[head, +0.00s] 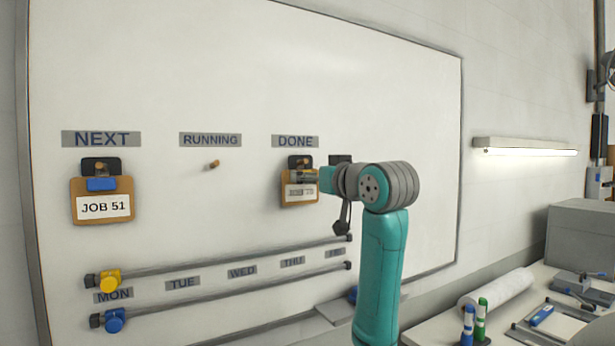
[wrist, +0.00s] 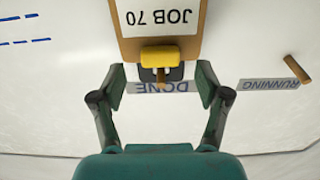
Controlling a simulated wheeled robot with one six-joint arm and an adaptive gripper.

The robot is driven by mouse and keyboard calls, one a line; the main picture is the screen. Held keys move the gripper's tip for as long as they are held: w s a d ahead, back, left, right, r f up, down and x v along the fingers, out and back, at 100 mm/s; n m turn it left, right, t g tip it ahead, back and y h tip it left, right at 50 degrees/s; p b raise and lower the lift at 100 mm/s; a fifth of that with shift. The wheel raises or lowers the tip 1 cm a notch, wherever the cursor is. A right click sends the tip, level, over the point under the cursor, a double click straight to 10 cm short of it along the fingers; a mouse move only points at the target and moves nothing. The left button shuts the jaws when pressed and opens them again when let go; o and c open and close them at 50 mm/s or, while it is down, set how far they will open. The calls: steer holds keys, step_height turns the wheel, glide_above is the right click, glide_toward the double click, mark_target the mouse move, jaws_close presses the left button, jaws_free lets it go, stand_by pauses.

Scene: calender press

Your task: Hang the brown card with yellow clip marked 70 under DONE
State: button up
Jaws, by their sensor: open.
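The brown card marked JOB 70 (wrist: 165,18) is upside down in the wrist view, with its yellow clip (wrist: 161,57) and a dark tab below it. In the head view the card (head: 299,197) hangs flat against the board under the DONE label (head: 295,142). A wooden peg (wrist: 161,76) shows at the dark tab. My gripper (wrist: 161,86) is open, its fingers apart on either side of the tab and clip, not touching them. In the head view my gripper (head: 303,176) covers the clip and part of the card.
A JOB 51 card (head: 103,207) with a blue clip hangs under NEXT. The peg under RUNNING (head: 214,164) is bare. Rails (head: 220,262) with weekday labels run below. A bench (head: 540,280) with markers and a paper roll stands at the right.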

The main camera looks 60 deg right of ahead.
steer(key=v, duration=0.9)
